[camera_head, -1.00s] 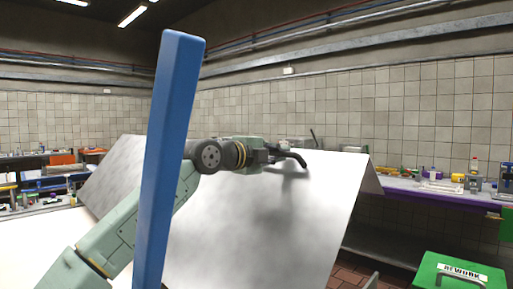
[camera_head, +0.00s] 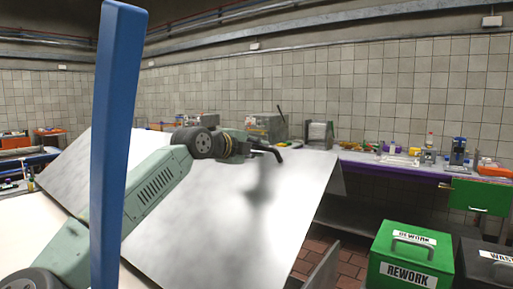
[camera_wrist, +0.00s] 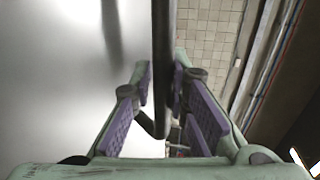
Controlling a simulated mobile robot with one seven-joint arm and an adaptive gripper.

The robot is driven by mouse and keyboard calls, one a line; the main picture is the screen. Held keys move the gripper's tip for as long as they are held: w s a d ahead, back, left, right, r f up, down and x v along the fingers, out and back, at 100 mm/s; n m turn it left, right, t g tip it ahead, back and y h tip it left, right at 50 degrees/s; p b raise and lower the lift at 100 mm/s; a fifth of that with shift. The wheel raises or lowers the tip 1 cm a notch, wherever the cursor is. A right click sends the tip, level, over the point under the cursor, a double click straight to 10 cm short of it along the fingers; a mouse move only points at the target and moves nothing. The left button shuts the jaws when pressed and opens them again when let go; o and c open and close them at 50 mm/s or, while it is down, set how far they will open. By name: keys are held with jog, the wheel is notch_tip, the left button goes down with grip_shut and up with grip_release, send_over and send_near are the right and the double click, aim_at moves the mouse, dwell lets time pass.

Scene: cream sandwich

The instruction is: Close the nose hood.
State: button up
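The nose hood (camera_head: 215,215) is a large, smooth grey metal panel, sloping and raised, in the middle of the head view. Its surface fills the left of the wrist view (camera_wrist: 50,85). A dark bent bar, apparently the hood's handle (camera_head: 268,150), shows near its upper edge. My gripper (camera_head: 243,150) is at this bar, above the panel. In the wrist view the bar (camera_wrist: 163,60) runs between the purple finger pads of my gripper (camera_wrist: 161,85), with the pads close on both sides. How the bar joins the hood is hidden.
A green REWORK box (camera_head: 405,258) and a dark waste box (camera_head: 488,265) stand at the lower right. A workbench with a purple edge (camera_head: 400,172) and small items runs along the tiled wall behind. Red floor (camera_head: 345,262) shows between hood and boxes.

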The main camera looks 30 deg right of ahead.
jog(key=o, duration=0.5)
jog(key=shift+f, duration=0.1)
jog(key=shift+c, duration=0.2)
jog(key=v, duration=1.2)
